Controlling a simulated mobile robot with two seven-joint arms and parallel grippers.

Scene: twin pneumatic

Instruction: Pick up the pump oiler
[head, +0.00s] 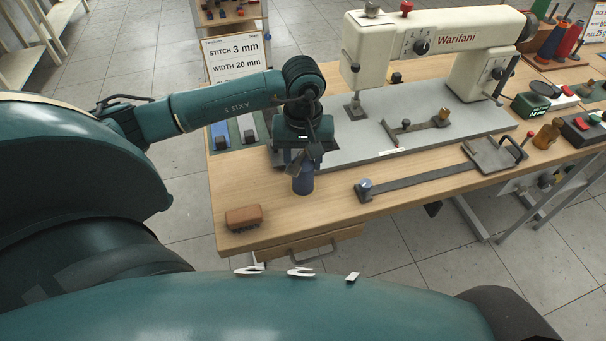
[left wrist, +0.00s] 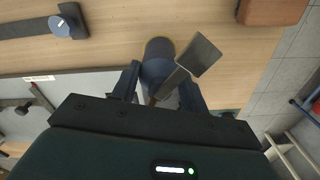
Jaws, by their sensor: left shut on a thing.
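The pump oiler (head: 303,181) is a small dark blue can near the front left of the wooden table. My left gripper (head: 303,158) comes down on it from above and is shut on it. In the left wrist view the blue can (left wrist: 158,52) sits between the two fingers (left wrist: 160,88). A grey flat-ended lever or spout piece (left wrist: 198,55) sticks out over it at a slant. The gripper hides much of the oiler's upper part, and I cannot tell whether its base touches the table. My right gripper is not in view.
A brown brush-like block (head: 244,218) lies at the table's front left corner. A long metal bar with a blue knob (head: 366,185) lies to the right. The cream sewing machine (head: 440,40) stands on a grey plate (head: 400,140) behind. Bare wood (head: 275,195) surrounds the oiler.

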